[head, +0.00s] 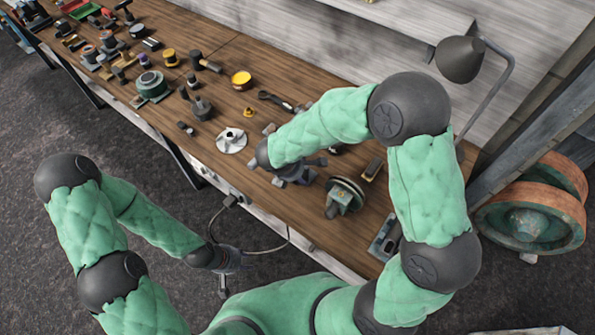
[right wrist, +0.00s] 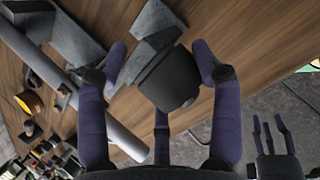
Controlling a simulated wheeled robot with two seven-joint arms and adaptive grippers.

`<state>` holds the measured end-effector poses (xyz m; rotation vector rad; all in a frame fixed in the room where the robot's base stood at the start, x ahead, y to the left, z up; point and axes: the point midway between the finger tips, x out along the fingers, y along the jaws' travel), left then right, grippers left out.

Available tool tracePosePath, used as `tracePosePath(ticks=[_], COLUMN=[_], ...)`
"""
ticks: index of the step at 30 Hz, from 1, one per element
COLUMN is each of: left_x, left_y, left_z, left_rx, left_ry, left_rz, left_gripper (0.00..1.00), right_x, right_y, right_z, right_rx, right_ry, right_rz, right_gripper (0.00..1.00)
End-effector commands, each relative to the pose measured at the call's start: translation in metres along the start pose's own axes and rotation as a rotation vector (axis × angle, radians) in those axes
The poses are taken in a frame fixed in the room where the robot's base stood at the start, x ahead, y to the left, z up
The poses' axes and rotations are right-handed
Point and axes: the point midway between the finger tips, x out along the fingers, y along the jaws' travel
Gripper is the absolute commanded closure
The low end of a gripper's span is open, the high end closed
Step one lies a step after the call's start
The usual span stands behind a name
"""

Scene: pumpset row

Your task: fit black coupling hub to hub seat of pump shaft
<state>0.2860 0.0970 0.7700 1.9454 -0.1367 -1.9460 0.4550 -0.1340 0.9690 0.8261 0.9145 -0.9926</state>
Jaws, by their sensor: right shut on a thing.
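The black coupling hub (right wrist: 168,78) is between the purple fingers of my right gripper (right wrist: 165,75), which is shut on it. It overlaps a grey angular part (right wrist: 152,30) behind it. A smooth grey rod (right wrist: 112,122), possibly the pump shaft, runs diagonally past the left finger. I cannot make out the hub seat or tell whether the hub touches the rod. In the head view my right gripper (head: 292,170) is low over the bench, and its arm hides the hub. My left gripper (head: 225,283) hangs off the bench's front; its fingers are spread in the right wrist view (right wrist: 270,135).
On the wooden bench (head: 225,75), a silver flanged disc (head: 231,141) lies left of my right gripper and a green-and-black wheeled part (head: 345,195) right of it. Several small parts crowd the left end. A lamp (head: 460,60) stands at the back right.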

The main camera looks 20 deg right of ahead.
Motion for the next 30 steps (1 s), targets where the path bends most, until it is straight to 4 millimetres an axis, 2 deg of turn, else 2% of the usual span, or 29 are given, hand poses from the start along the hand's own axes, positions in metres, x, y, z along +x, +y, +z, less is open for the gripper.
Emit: tracePosePath(ticks=[1, 14, 15, 17, 30], left_x=[0.0011, 0.0017, 0.0016, 0.0016, 0.0007], left_y=[-0.0004, -0.0006, -0.0006, -0.0005, -0.0003], left_z=[0.0, 0.0, 0.0, 0.0, 0.0], left_rx=[0.0, 0.0, 0.0, 0.0, 0.0], left_ry=[0.0, 0.0, 0.0, 0.0, 0.0], left_rz=[0.0, 0.0, 0.0, 0.0, 0.0], left_gripper=[0.6, 0.6, 0.6, 0.6, 0.6], right_x=[0.0072, 0.004, 0.004, 0.004, 0.0006], right_y=[-0.0119, -0.0134, -0.0132, -0.0133, -0.0093], right_z=[-0.0105, -0.017, -0.0165, -0.0166, -0.0139], right_rx=[-0.017, -0.02, -0.02, -0.02, -0.014], right_ry=[0.014, 0.015, 0.014, 0.014, 0.012], right_rz=[-0.023, -0.021, -0.021, -0.021, -0.012], right_gripper=[0.9, 0.9, 0.23, 0.07, 0.07])
